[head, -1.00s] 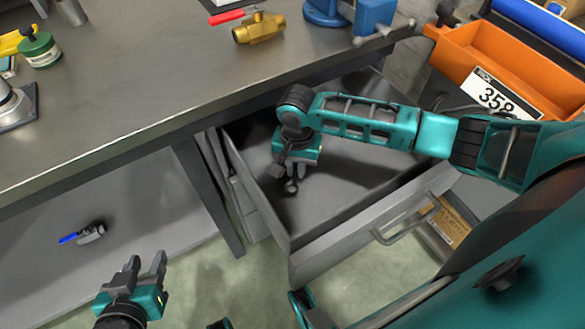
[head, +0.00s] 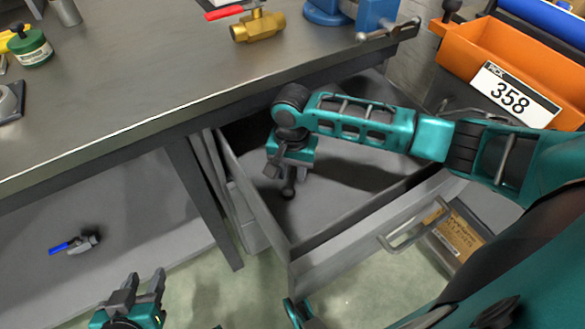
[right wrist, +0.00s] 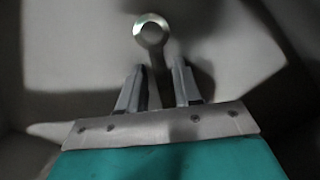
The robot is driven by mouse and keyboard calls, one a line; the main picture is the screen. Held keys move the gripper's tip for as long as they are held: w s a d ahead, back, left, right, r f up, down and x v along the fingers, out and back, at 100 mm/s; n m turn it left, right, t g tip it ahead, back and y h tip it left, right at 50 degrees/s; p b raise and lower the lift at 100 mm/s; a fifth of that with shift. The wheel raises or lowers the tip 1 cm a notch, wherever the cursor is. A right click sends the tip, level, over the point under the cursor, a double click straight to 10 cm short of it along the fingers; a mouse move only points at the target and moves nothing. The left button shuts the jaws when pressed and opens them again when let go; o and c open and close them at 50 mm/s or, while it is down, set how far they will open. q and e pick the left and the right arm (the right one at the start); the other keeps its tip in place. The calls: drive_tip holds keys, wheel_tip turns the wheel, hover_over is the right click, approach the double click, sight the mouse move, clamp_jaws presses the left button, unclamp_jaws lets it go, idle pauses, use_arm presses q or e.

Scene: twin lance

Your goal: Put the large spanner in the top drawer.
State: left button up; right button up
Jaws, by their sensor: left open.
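The large spanner (head: 288,189) is dark and stands in the open top drawer (head: 345,172), mostly hidden by my right gripper (head: 283,172). In the right wrist view its bright ring end (right wrist: 152,42) shows beyond the fingertips, and its shaft runs back between the fingers. My right gripper (right wrist: 157,85) is inside the drawer with its fingers apart on either side of the shaft, with a small gap showing. I cannot tell whether the ring touches the drawer floor. My left gripper (head: 137,290) is open and empty, low in front of the bench.
The workbench (head: 130,95) carries a brass valve with a red handle (head: 258,26), a green tin (head: 31,48) and a blue vice (head: 370,15). A blue-handled valve (head: 76,244) lies on the lower shelf. An orange bin (head: 460,50) is at the right. A cardboard box (head: 458,237) shows below the drawer handle.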

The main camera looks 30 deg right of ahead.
drive_tip(key=shift+o, duration=0.5)
wheel_tip(320, 180, up, 8)
drive_tip(key=p, duration=0.3)
drive_tip(key=shift+f, duration=0.1)
drive_tip(key=shift+a, duration=0.1)
